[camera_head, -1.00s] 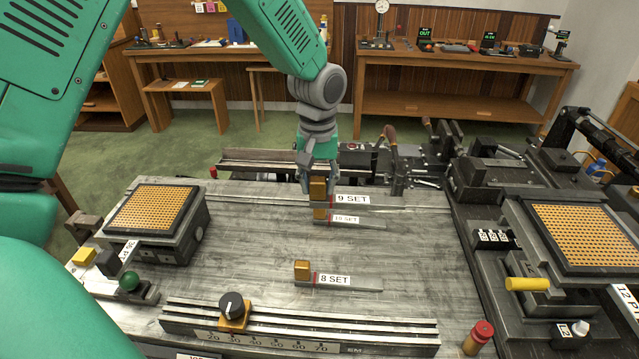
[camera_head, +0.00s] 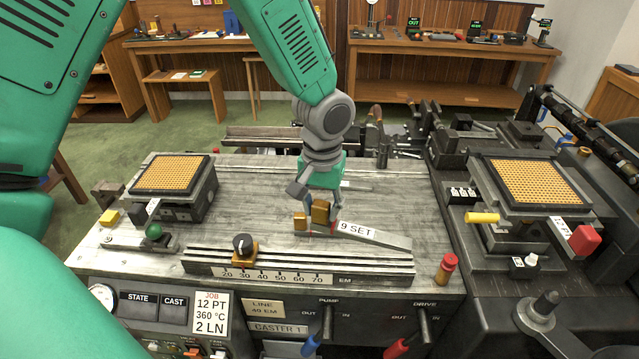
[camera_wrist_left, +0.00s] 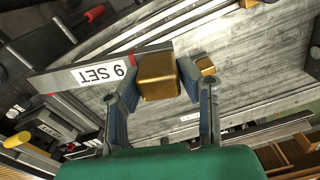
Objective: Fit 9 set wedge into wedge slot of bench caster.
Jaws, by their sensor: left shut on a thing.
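My left gripper (camera_head: 320,214) is shut on the brass block of the 9 set wedge (camera_head: 372,234), a grey bar with a white "9 SET" label. The bar points right and looks tilted, above the bench plate of the caster (camera_head: 230,200). In the left wrist view, the brass block (camera_wrist_left: 158,76) sits between my fingers and the label (camera_wrist_left: 97,73) shows beside it. Another wedge's brass block (camera_head: 300,220) is just left of the held one; its bar is mostly hidden. I cannot pick out the wedge slot for certain. My right gripper is not in view.
A rail with a scale (camera_head: 290,262) and a black knob (camera_head: 243,244) runs along the plate's front. A red-topped post (camera_head: 446,267) stands at its right end. A mould block (camera_head: 172,180) is at left; a second machine (camera_head: 530,190) is at right. The plate's left-middle is clear.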

